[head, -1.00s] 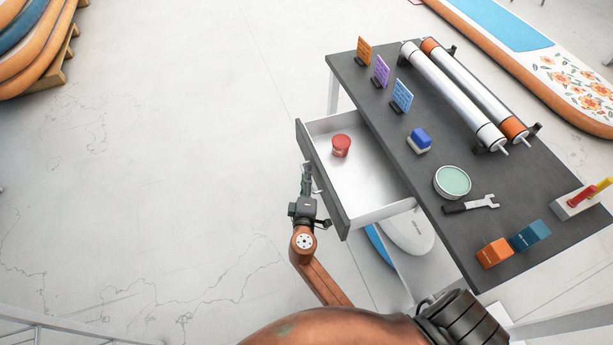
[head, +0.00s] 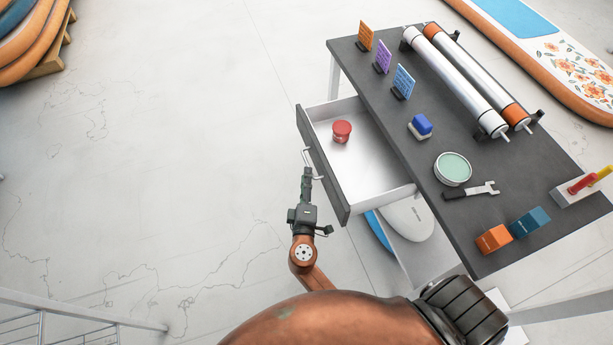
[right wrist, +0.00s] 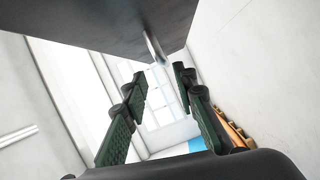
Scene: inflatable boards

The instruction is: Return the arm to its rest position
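My right gripper (head: 307,172) is in front of the open drawer (head: 375,178), just beside its bar handle (head: 308,162). In the right wrist view the two fingers of the right gripper (right wrist: 160,75) stand apart with nothing between them. The handle (right wrist: 155,48) shows there beyond the fingertips, under the dark drawer front (right wrist: 100,22). My right forearm reaches up from the bottom of the head view. A red round knob-like object (head: 342,131) sits inside the drawer. My left gripper is not in view.
The dark-topped table (head: 440,140) carries two rollers (head: 460,85), cards, a blue-and-white block (head: 420,126), a round tin (head: 453,168), a wrench (head: 472,190) and two boxes (head: 493,238). The floor left of the drawer is clear. A railing (head: 80,318) stands at lower left.

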